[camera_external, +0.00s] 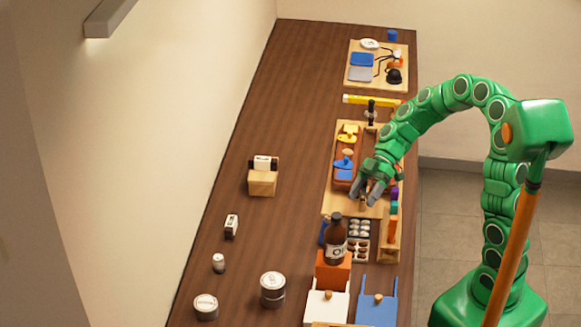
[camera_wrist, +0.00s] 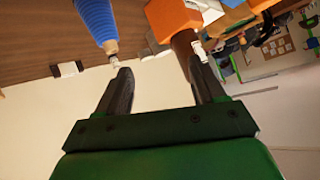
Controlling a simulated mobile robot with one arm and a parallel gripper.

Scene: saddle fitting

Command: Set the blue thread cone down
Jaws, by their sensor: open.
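My gripper (camera_external: 366,192) is low over the wooden board in the middle of the table. In the wrist view my gripper (camera_wrist: 161,68) has its two dark fingers spread wide, with nothing held between them. A blue ribbed piece with a tan end (camera_wrist: 95,18), which looks like the blue thread cone, shows at the top left of the wrist view. It is beyond the left fingertip and apparently clear of it. I cannot tell for certain which blue item it is in the external view.
A wooden board (camera_external: 340,208) holds yellow and blue pieces (camera_external: 343,163) left of my gripper. A rack with coloured blocks (camera_external: 393,228) stands to the right. A brown bottle (camera_external: 335,245) and tins (camera_external: 272,290) stand nearer the camera. The table's left middle is mostly clear around a cardboard box (camera_external: 262,184).

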